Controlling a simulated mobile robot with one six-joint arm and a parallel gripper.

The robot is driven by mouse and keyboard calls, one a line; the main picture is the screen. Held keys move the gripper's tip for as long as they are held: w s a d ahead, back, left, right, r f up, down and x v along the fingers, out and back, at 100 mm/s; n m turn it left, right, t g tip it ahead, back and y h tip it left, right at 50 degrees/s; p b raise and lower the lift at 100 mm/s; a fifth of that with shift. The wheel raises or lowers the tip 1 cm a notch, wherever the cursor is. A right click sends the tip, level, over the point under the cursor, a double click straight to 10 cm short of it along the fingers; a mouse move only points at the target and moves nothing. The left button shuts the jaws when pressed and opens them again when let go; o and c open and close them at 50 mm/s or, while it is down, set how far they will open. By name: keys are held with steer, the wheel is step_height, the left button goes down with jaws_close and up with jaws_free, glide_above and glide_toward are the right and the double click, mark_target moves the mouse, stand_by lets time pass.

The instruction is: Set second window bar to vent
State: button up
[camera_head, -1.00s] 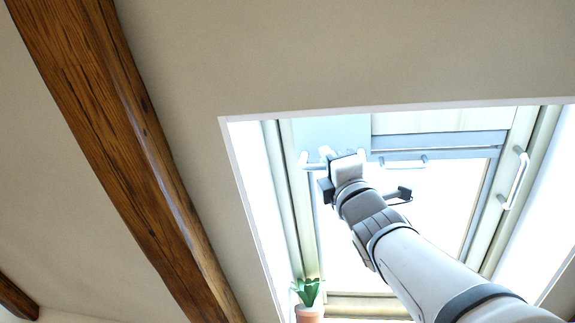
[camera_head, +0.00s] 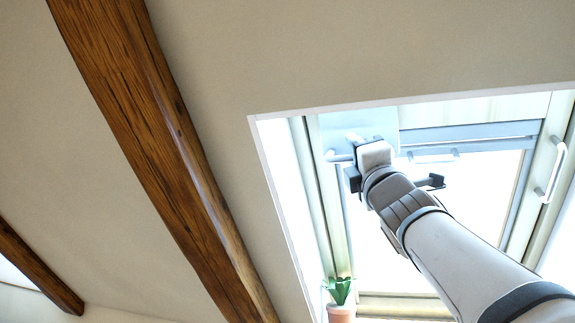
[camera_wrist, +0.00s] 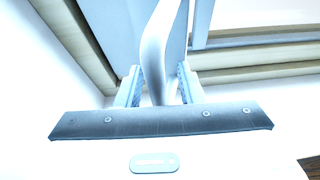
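The skylight window (camera_head: 470,140) has several pale bars. A left bar (camera_head: 338,156) sits by the upper left of the frame, a middle bar (camera_head: 436,157) lies along the upper rail, and a right bar (camera_head: 552,172) is on the right side. My gripper (camera_head: 362,150) is up at the left bar and hides part of it. In the wrist view, a curved pale bar (camera_wrist: 156,50) runs between the two fingers of my gripper (camera_wrist: 160,80). The fingers are drawn close in around it; glare blurs the exact contact.
A potted plant (camera_head: 341,296) stands at the lower left of the window recess. Dark wooden beams (camera_head: 165,140) cross the sloped ceiling at left. The white recess edge (camera_head: 400,102) surrounds the window. My arm covers much of the bright pane.

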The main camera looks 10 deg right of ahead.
steer(key=b+v, duration=0.3)
steer(key=v, duration=0.5)
stand_by(0.5)
steer(key=w+d+f+m+g+h, duration=0.1)
steer(key=w+f+m+g+h, duration=0.15)
steer(key=f+m+g, duration=0.95)
steer(key=w+d+f+m+h, duration=0.1)
steer(key=w+f+m+h, duration=0.2)
steer(key=f, duration=1.9)
steer(key=s+a+f+m+g+y, duration=0.1)
steer(key=s+a+f+m+g, duration=0.1)
steer(key=s+f, duration=0.4)
steer(key=s+a+f+m+g+y, duration=0.2)
steer(key=s+f+g, duration=0.3)
steer(key=f, duration=0.6)
steer(key=s+a+f+m+g+y, duration=0.1)
steer(key=s+a+f+m+g, duration=0.2)
steer(key=s+f, duration=0.3)
step_height(320, 180, down, 4)
steer(key=shift+s+a+r+g, duration=0.2)
steer(key=shift+s+a+g, duration=0.15)
steer(key=shift+a, duration=0.45)
